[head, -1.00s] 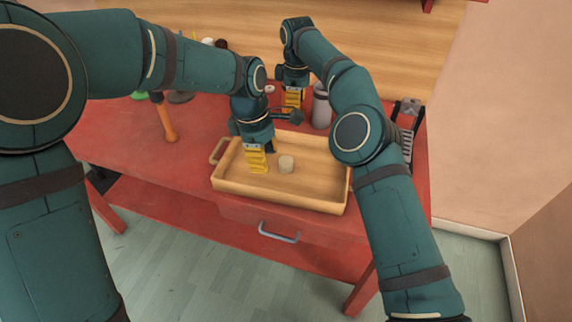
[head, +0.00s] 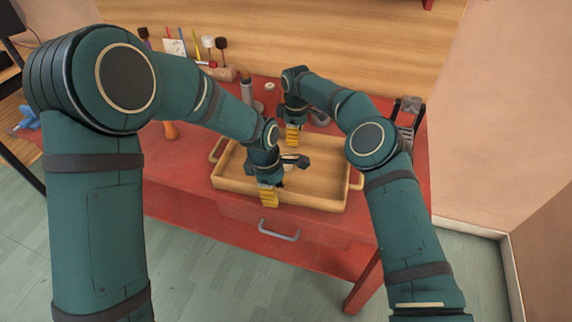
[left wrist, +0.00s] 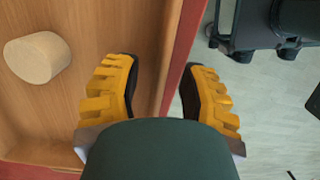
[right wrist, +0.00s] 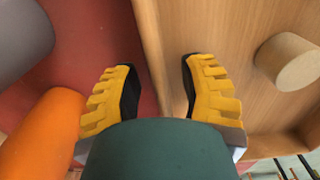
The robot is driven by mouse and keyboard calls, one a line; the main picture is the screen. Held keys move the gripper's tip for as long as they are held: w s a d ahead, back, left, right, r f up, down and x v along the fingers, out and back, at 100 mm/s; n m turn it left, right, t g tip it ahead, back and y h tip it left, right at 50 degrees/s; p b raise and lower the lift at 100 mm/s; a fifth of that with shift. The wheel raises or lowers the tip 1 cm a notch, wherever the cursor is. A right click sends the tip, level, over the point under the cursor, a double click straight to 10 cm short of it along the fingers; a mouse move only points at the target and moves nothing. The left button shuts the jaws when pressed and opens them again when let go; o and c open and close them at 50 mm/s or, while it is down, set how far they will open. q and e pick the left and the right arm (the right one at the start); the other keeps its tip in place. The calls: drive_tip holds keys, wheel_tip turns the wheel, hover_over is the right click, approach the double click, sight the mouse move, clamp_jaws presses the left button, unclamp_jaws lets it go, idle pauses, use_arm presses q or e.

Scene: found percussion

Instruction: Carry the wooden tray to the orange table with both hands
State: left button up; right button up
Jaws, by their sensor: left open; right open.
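The wooden tray (head: 232,184) is a shallow light-wood box with end handles, resting on the red table (head: 190,200). A pale cylinder (left wrist: 37,57) stands inside it, mostly hidden behind my left gripper in the head view; it also shows in the right wrist view (right wrist: 288,62). My left gripper (head: 268,197) is open at the tray's front wall, which runs between its fingers in the left wrist view. My right gripper (head: 291,135) is open at the back wall, which lies between its fingers in the right wrist view. I cannot identify the orange table.
An orange object (right wrist: 40,130) and a grey one stand close behind the tray near my right gripper. Mallets and small items line the red table's back. A dark rack (head: 408,112) is at its right end. A drawer handle (head: 279,231) juts from the front. Floor is open in front.

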use_arm(q)
drive_tip(key=shift+f, duration=0.3)
use_arm(e)
drive_tip(key=shift+f, duration=0.35)
use_arm(q)
clamp_jaws()
use_arm(e)
clamp_jaws()
use_arm(q)
drive_tip(key=shift+s, duration=0.1)
